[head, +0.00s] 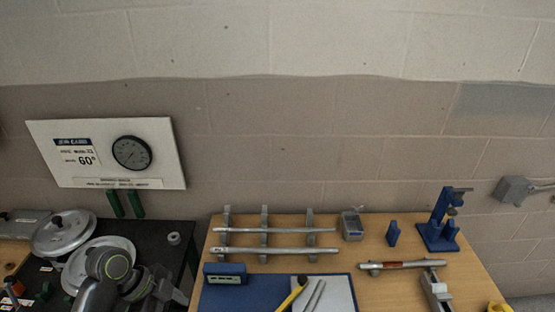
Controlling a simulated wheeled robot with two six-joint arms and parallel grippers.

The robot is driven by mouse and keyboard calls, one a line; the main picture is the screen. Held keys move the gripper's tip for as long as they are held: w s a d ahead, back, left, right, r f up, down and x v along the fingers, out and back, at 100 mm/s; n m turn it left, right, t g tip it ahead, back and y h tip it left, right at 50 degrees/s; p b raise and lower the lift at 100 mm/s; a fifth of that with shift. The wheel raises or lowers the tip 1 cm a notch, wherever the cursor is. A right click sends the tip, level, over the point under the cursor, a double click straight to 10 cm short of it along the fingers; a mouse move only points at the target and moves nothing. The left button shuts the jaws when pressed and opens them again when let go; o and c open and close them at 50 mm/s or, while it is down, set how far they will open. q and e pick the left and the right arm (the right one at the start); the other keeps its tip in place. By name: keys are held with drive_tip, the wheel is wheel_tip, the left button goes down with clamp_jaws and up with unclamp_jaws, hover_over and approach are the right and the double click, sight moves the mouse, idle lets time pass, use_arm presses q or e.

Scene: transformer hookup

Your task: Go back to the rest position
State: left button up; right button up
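My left arm enters at the bottom left of the head view, its grey wrist over the black table. My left gripper (172,291) appears beside that wrist, low over the black table's right part. Its fingers are dark and blurred against the table, so I cannot tell whether they are open or shut, and I see nothing clearly held. My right gripper is not in view.
The black table (184,262) holds a lidded pot (64,232) and a pale disc (78,262). The wooden table (375,290) holds a rod rack (264,240), a blue mat (232,297), a blue stand (437,232) and a rod (402,265). A gauge board (92,150) hangs behind.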

use_arm(q)
drive_tip(key=s+a+f+n+t+y, duration=0.2)
drive_tip(key=s+a+n+y, duration=0.2)
drive_tip(key=s+n, duration=0.5)
drive_tip(key=s+a+f+n+t+y, duration=0.1)
drive_tip(key=s+a+f+n+y, duration=0.2)
drive_tip(key=s+n, duration=0.65)
wheel_tip(320, 180, down, 33)
drive_tip(key=s+a+b, duration=0.1)
drive_tip(key=a+b, duration=0.2)
drive_tip(key=b, duration=0.5)
drive_tip(key=s+d+f+g+b, duration=0.1)
drive_tip(key=s+f+b, duration=0.2)
drive_tip(key=s+f, duration=0.4)
drive_tip(key=s+f+g+b, duration=0.1)
drive_tip(key=s+f+b, duration=0.2)
drive_tip(key=s+f, duration=0.4)
wheel_tip(320, 180, down, 6)
drive_tip(key=shift+s+d+f, duration=0.2)
drive_tip(key=shift+s+d, duration=0.1)
drive_tip(key=shift+d, duration=0.1)
drive_tip(key=shift+m, duration=0.25)
drive_tip(key=shift+f+b, duration=0.1)
drive_tip(key=shift+b, duration=0.2)
